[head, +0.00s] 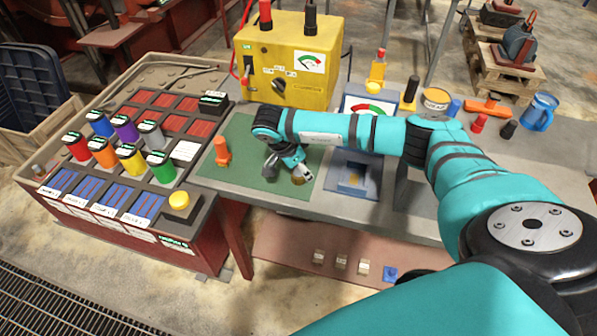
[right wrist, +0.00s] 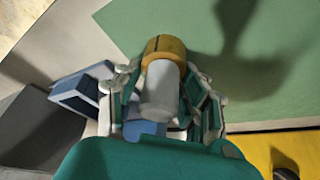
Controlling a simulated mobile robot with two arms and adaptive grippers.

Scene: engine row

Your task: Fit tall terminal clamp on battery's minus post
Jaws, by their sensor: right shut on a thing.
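My right gripper (head: 292,168) is low over the green mat (head: 250,130), the arm coming in from the right. In the right wrist view its fingers (right wrist: 162,98) are shut on a grey and brass cylinder (right wrist: 160,80), brass end outward. In the head view the brass end (head: 301,174) shows just below the fingers; I cannot tell whether it touches the mat. A yellow box (head: 295,90) with a gauge stands behind the mat, with a red post (head: 265,14) and a black post (head: 310,16) on top. I cannot tell whether it is the battery. My left gripper is not in view.
An orange upright piece (head: 221,152) stands on the mat's left. A blue fixture (head: 352,180) sits right of the mat. A rack of coloured cylinders (head: 125,131) is on the left. A blue mug (head: 539,110) and several small items stand at the right.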

